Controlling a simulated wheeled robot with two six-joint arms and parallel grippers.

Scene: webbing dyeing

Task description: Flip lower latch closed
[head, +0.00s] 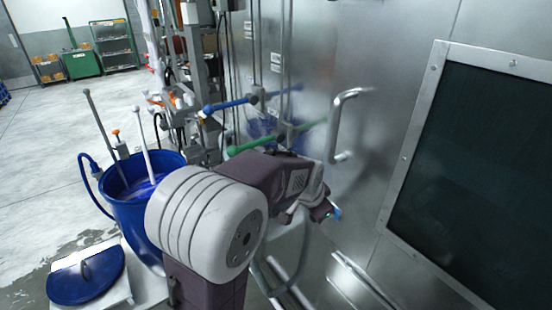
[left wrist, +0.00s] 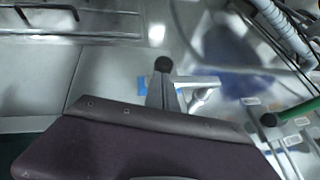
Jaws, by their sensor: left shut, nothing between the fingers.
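My left gripper (head: 330,212) is shut and empty beside the steel door, below the chrome door handle (head: 335,125) in the head view. Its blue fingertip shows at the end of my arm. In the left wrist view, a grey lever with a black knob (left wrist: 163,66) stands out just beyond my purple wrist, close to blue fingertip parts (left wrist: 145,85). It may be the lower latch, but I cannot tell whether it touches the gripper or how far it is turned. In the head view my arm hides that area. My right gripper is not in view.
A blue lever (head: 228,105) and a green lever (head: 258,142) stick out left of the handle. A dark framed window (head: 470,170) fills the right. A blue bucket (head: 130,210) with rods stands at the left, with a blue lid (head: 86,275) below. Open floor lies beyond.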

